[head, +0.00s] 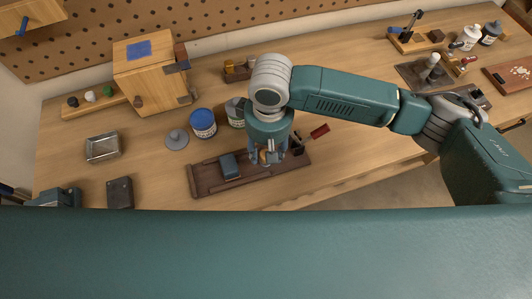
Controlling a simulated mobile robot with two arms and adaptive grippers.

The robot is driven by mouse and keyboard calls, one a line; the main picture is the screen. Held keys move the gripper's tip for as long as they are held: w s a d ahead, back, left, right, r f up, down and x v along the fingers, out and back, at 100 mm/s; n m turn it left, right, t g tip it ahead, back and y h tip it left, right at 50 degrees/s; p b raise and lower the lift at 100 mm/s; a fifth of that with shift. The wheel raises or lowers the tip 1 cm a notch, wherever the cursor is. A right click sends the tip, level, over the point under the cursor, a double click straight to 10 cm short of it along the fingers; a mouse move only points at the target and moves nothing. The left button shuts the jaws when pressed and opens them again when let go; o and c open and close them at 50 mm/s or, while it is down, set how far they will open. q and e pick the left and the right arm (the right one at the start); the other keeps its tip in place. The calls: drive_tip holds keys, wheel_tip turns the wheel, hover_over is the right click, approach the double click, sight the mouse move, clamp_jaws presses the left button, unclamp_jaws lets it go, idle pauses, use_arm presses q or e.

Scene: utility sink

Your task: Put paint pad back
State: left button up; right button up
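A dark brown wooden tray (205,184) lies near the table's front edge, left of centre. A blue-grey block (229,166), possibly the paint pad, sits in its left part. My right gripper (266,158) points down over the middle of the tray, to the right of the block. Its fingers look spread, with a small tan thing between or behind them; I cannot tell whether they grip it. A small dark piece (297,145) stands at the tray's right end. My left gripper is not visible; part of a teal arm shows at the lower left.
A blue-lidded tin (203,123), a grey tin (236,112) and a round grey lid (177,139) stand behind the tray. A dark red piece (320,131) lies to its right. A wooden box (150,75), metal dish (103,147) and dark block (120,193) are left.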

wheel_tip(320, 180, up, 10)
drive_tip(key=b, duration=0.1)
drive_tip(key=shift+d+f+b, duration=0.15)
drive_tip(key=shift+f+b, duration=0.1)
drive_tip(key=shift+b, duration=0.05)
drive_tip(key=shift+s+f, duration=0.1)
drive_tip(key=shift+s, duration=0.05)
